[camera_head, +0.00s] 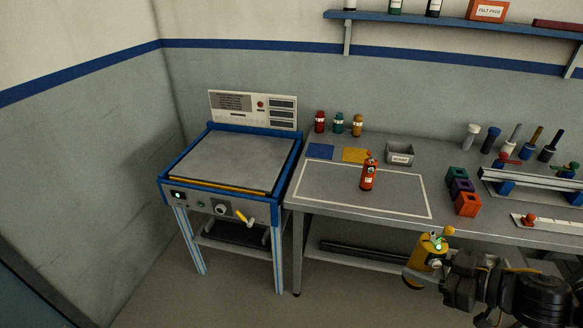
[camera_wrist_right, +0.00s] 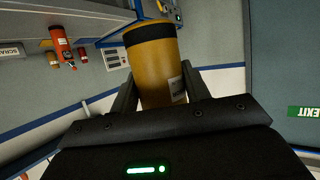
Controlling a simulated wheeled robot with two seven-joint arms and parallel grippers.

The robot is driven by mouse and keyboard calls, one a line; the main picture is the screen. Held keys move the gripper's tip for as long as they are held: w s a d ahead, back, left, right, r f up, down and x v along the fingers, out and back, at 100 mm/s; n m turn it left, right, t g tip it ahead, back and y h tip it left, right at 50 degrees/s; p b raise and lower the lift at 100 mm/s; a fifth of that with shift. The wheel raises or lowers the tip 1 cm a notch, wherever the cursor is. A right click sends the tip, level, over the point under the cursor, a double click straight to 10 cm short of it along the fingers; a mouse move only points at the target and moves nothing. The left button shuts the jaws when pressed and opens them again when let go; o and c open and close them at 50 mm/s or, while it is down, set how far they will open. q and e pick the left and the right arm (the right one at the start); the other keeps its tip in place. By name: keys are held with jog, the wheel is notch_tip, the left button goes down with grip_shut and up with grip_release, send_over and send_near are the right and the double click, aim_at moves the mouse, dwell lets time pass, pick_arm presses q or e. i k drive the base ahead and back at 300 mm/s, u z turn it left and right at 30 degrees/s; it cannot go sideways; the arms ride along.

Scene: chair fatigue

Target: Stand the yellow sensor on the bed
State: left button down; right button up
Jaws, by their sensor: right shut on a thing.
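The yellow sensor (camera_head: 427,262) is in my right gripper (camera_head: 436,272), in front of the bench at the lower right of the head view. The wrist view shows the sensor (camera_wrist_right: 153,72) as a yellow cylinder with a black band and a small white label, between the two fingers of the gripper (camera_wrist_right: 160,88). The gripper is shut on it and holds it in the air. The bed (camera_head: 225,160) is the flat grey plate in the blue-framed machine at the left. It is bare and well apart from the sensor. My left gripper is not in view.
The bench (camera_head: 320,225) stands right of the machine. On it are a red bottle (camera_head: 367,174), a grey bin (camera_head: 400,153), coloured blocks (camera_head: 468,204) and small jars at the back. A control panel (camera_head: 252,108) rises behind the bed. Floor in front is clear.

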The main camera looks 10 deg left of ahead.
aim_at(256, 158)
jog(key=u, duration=1.2)
jog(key=i, duration=0.9)
jog(key=u, duration=0.8)
jog(key=i, duration=0.95)
jog(key=z, duration=0.7)
jog(key=i, duration=0.8)
jog(key=z, duration=1.05)
jog(key=i, duration=0.3)
jog(key=z, duration=0.35)
